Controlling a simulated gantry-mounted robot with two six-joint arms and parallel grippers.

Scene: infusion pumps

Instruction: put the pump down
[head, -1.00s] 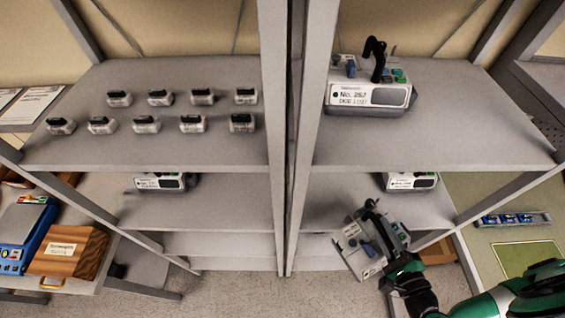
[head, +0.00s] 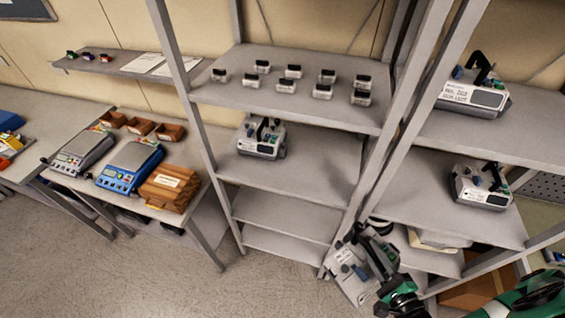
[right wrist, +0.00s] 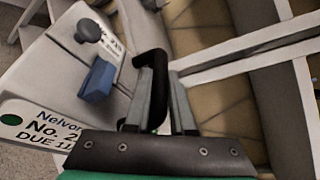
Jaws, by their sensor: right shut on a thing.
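My right gripper (head: 378,268) is shut on the black handle of a grey-white pump (head: 351,281) and holds it, tilted, in front of the shelf posts at the lower right of the head view. In the right wrist view the fingers (right wrist: 160,105) close around the black handle, and the held pump (right wrist: 62,75) shows a label reading "No. 2", a blue part and a dark knob. Its base is hidden. Other pumps stand on the shelves: one on the left unit (head: 262,143), one at the upper right (head: 470,97) and one below that (head: 484,190). My left gripper is out of view.
The left unit's top shelf (head: 225,96) bears several small black-topped devices. Its middle shelf (head: 325,172) has free room right of its pump, and its lower shelves look empty. Upright posts (head: 385,140) divide the units. A table at left holds a blue device (head: 130,167) and wooden boxes (head: 168,188).

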